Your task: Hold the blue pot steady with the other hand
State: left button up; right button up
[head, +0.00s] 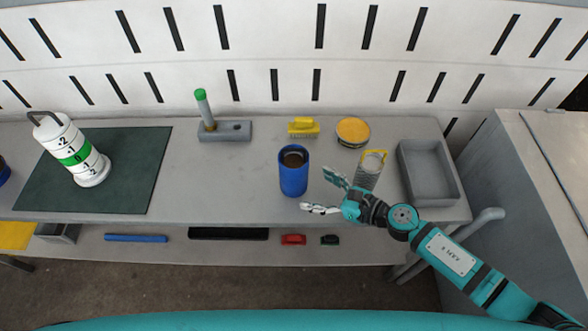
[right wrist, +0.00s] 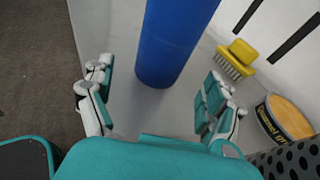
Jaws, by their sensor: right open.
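The blue pot (head: 293,181) stands upright on the grey table, near the middle of the head view, with something brown inside its open top. It also shows in the right wrist view (right wrist: 168,42), ahead of the fingers and between their lines. My right gripper (head: 322,191) is open and empty, just right of the pot, with its fingers pointing toward it. In the right wrist view the fingers (right wrist: 160,92) are spread wide, and a gap of bare table lies between them and the pot. My left gripper is not in view.
A yellow brush (head: 303,127), a yellow-lidded tin (head: 352,131) and a grater-like holder (head: 370,170) stand behind and right of the pot. A grey tray (head: 452,190) is at the right. A green-capped stick stands in a grey block (head: 238,131).

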aim_at(305, 184)
jog(key=x, duration=0.5)
jog(key=shift+w+f, duration=0.15)
jog(key=shift+w, duration=0.1)
jog(key=shift+b+x, duration=0.4)
jog(key=shift+x, duration=0.5)
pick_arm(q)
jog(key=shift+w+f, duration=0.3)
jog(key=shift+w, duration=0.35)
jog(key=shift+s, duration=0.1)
pick_arm(e)
jog(key=c, duration=0.7)
jog(key=shift+o, duration=1.1)
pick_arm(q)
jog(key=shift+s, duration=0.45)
pick_arm(e)
jog(key=c, duration=0.7)
